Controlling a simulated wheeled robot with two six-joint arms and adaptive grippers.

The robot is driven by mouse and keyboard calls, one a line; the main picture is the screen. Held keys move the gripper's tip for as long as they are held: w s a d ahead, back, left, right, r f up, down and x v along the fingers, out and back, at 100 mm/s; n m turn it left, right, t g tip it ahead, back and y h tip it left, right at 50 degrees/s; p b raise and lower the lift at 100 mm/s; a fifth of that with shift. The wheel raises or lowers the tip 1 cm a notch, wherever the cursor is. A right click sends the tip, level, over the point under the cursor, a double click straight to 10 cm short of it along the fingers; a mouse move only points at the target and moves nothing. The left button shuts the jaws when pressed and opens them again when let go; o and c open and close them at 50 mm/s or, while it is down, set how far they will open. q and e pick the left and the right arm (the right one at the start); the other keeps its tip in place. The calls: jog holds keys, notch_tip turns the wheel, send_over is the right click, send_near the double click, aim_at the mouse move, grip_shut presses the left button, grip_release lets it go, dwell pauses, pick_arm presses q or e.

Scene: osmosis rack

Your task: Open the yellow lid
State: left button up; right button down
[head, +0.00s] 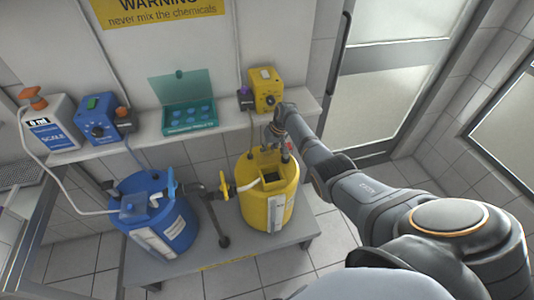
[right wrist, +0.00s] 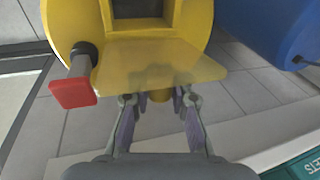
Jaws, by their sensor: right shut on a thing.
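The yellow tank (head: 284,212) stands on the low bench, and its square hatch (head: 274,179) shows a dark opening. In the right wrist view the yellow tank (right wrist: 197,20) has the same open hatch (right wrist: 137,22). The translucent yellow lid (right wrist: 160,66) is swung away from the opening, towards my right gripper. My right gripper (head: 279,143) is at the tank's back edge. In the right wrist view its fingers (right wrist: 160,103) are shut at the lid, partly hidden behind it. A small yellow knob-like part shows between them. My left gripper is not in view.
A red-handled valve (right wrist: 73,93) sticks out beside the lid. The blue tank (head: 165,215) stands left, with black piping (head: 222,228) between the tanks. The shelf behind holds a yellow pump (head: 266,90), a teal box (head: 190,118) and a blue pump (head: 97,120).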

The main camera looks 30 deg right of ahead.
jog(key=shift+w+d+r, duration=0.3)
jog(key=shift+w+r, duration=0.1)
jog(key=shift+r, duration=0.2)
jog(key=c, duration=1.4)
grip_release()
jog(key=shift+s, duration=0.1)
jog(key=shift+o, duration=1.1)
jog(key=shift+s, duration=0.25)
jog(key=shift+f, duration=0.1)
jog(key=shift+a+f, duration=0.1)
jog(key=v, duration=1.2)
